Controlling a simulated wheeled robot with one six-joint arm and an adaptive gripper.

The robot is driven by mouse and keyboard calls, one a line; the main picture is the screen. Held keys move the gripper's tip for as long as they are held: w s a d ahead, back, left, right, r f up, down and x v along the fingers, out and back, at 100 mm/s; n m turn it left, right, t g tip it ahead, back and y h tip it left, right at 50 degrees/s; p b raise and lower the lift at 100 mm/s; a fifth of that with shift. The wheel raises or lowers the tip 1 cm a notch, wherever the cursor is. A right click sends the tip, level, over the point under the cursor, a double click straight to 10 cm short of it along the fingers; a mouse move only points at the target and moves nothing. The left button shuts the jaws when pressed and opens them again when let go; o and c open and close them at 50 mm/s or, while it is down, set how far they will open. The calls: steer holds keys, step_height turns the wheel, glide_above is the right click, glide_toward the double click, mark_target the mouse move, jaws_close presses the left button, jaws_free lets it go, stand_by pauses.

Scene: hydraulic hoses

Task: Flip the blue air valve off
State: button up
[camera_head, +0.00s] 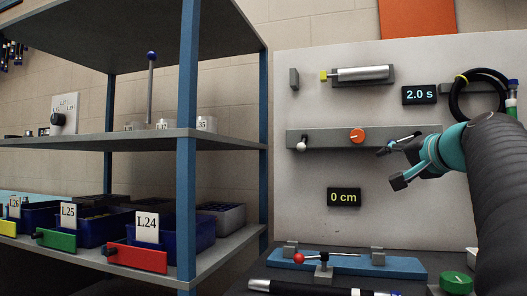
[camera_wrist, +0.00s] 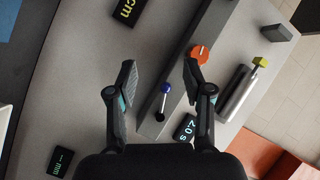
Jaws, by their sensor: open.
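In the head view this valve is at the right end of the bar (camera_head: 328,139), largely hidden by my gripper. My gripper (camera_wrist: 158,78) is open and empty, with one finger to each side of the blue ball in the wrist view. I cannot tell whether a finger touches it. In the head view my gripper (camera_head: 392,166) is in front of the bar's right end.
An orange knob (camera_head: 357,136) and a white-ball valve (camera_head: 301,146) are on the same bar. A silver cylinder (camera_head: 362,74) and a "2.0 s" display (camera_head: 419,95) are above, and a "0 cm" display (camera_head: 344,197) below. A shelf (camera_head: 140,137) stands left.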

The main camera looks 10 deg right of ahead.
steer(key=m+t+h, duration=0.1)
steer(key=h, duration=0.1)
glide_toward(403, 141)
steer(key=s+a+f, duration=0.1)
steer(key=s+a, duration=0.2)
steer(key=s, duration=0.1)
steer(key=w+d+p, duration=0.2)
steer(key=w+p, duration=0.1)
steer(key=w, duration=1)
steer(key=shift+w+d, duration=0.15)
steer(key=shift+w, duration=0.15)
